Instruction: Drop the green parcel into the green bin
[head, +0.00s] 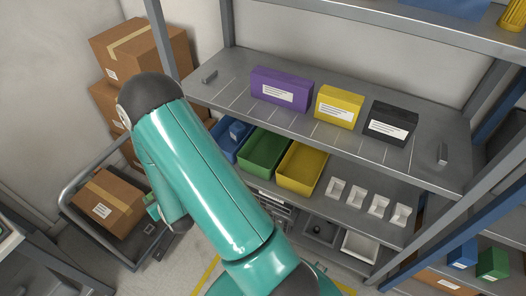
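The green bin (262,153) stands on the middle shelf between the blue bin (222,150) and the yellow bin (301,168). Its visible inside looks empty. My teal arm crosses the left centre, and its far end bends down at the left. My gripper (153,207) is mostly hidden behind the arm, above the cart with the cardboard box. A small green patch shows there; I cannot tell whether it is a parcel or part of my gripper. A green box (492,263) sits on a low shelf at the far right, beside a blue box (462,253).
Purple (281,90), yellow (338,107) and black (390,122) parcels stand on the shelf above the bins. A blue parcel lies in the blue bin. Several small white holders (356,196) are right of the bins. Cardboard boxes (140,48) are stacked at the left.

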